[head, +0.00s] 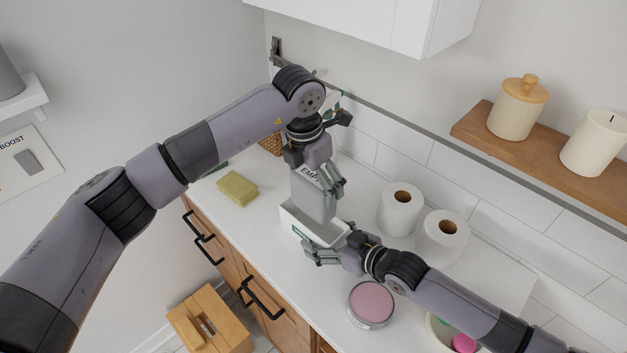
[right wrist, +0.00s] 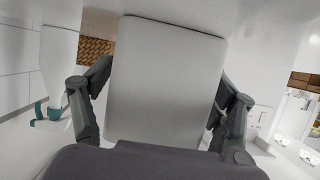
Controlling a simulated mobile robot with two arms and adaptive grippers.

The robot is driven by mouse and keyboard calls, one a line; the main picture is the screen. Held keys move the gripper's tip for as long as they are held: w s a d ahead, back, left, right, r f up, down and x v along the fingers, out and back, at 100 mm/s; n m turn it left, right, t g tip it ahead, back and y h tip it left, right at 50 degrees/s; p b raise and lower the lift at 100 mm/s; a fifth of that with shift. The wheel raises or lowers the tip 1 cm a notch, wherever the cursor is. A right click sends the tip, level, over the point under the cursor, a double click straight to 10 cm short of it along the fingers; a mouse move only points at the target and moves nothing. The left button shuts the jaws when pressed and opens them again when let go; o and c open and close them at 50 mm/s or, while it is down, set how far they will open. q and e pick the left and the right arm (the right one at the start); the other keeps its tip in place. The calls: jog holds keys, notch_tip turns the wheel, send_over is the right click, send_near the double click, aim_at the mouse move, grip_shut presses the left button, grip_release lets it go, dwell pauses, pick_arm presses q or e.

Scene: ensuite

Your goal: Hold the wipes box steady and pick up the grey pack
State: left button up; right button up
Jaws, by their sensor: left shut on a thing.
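The wipes box (head: 328,232) is a white open-topped box on the white counter, partly covered by my grippers. The grey pack (head: 312,204) stands upright at the box's opening; I cannot tell whether its lower end is still inside. My left gripper (head: 334,186) is above the box, shut on the grey pack. My right gripper (head: 328,250) is low at the near right end of the box. In the right wrist view its fingers flank a pale panel of the box (right wrist: 165,80). Whether they press on it is unclear.
Two toilet rolls (head: 400,207) (head: 444,236) stand right of the box. A pink-lidded tin (head: 371,304) is near the counter's front. A yellow sponge (head: 237,189) lies left. A basket (head: 270,144) and an "EMPTY" label sit behind my left gripper. A white spray bottle (right wrist: 55,75) shows in the right wrist view.

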jog(key=shift+o, duration=0.7)
jog(key=shift+r, duration=0.1)
jog(key=v, duration=1.1)
jog(key=shift+d, duration=0.1)
jog(key=shift+s+d, duration=0.25)
jog(key=shift+s, duration=0.1)
